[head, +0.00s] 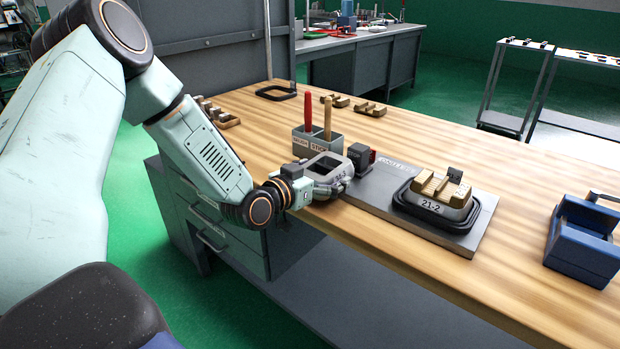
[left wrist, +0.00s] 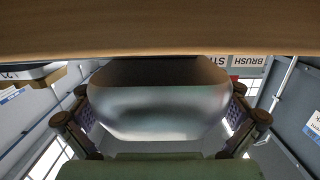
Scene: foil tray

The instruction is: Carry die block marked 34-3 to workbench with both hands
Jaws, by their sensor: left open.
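A grey metal die block (head: 328,167) with an open top and a small label, only partly readable, is at the workbench's (head: 330,220) near edge. My left gripper (head: 328,187) is at the block's near side, its fingers by the block. In the left wrist view the shiny block (left wrist: 160,108) lies between the spread fingers of my left gripper (left wrist: 160,130). The gripper is open; whether the fingers touch the block is unclear. My right gripper is out of view.
Right of the block, a grey plate (head: 378,190) carries a dark box (head: 358,159) and a block marked 21-2 (head: 432,206) in a black frame. A blue device (head: 585,245) is at right. Bare wood lies between.

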